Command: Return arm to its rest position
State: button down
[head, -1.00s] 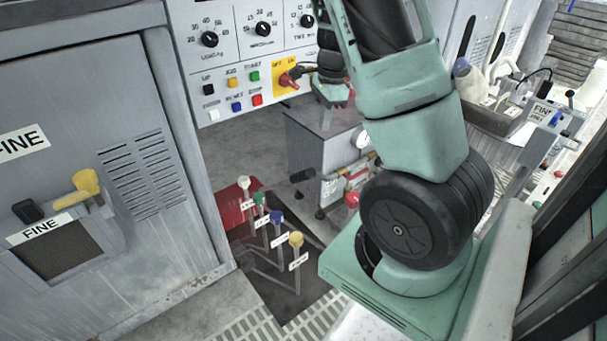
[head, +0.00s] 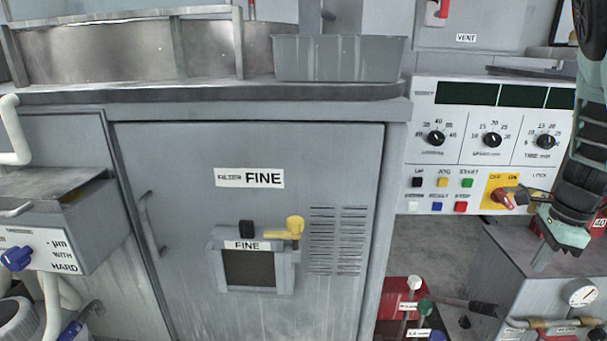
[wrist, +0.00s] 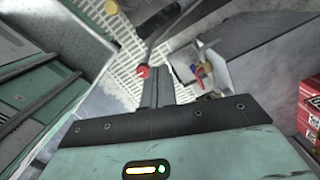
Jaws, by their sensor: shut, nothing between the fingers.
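My gripper (head: 541,262) hangs at the right edge of the head view, pointing down, in front of the panel and the grey box. In the wrist view its two dark fingers (wrist: 157,86) are together with nothing between them. My arm runs up out of the picture at the right, so most of it is hidden. The control panel (head: 450,115) stands behind it, with a red switch (head: 503,197) on a yellow plate just left of the gripper. The gripper looks apart from the switch.
A grey box with a gauge (head: 580,294) stands below the gripper. Levers with white (head: 414,283) and green (head: 424,308) knobs stand left of it. A cabinet marked FINE (head: 180,160) fills the middle. The wrist view shows floor grating (wrist: 113,50) and a red knob (wrist: 142,71) past the fingers.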

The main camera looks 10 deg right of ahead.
jog(key=a+r+n+g+y, duration=0.1)
jog(key=a+r+n, duration=0.1)
jog(key=a+n, duration=0.95)
jog(key=a+r+n+y, duration=0.15)
jog(key=a+n, duration=0.35)
jog(key=a, duration=1.4)
jog(key=s+a+r+n+h, duration=0.3)
jog(key=s+a+n, duration=1)
jog(key=s+n, duration=0.25)
notch_tip(320, 180, up, 31)
jog(key=p, duration=3.1)
jog(key=shift+w+r, duration=0.2)
jog(key=shift+w, duration=0.05)
jog(key=c, duration=2)
grip_release()
jog(key=shift+a+r+p, duration=0.1)
jog(key=shift+r+p, duration=0.1)
jog(key=shift+p, duration=0.1)
jog(key=o, duration=0.9)
jog(key=shift+f, duration=0.15)
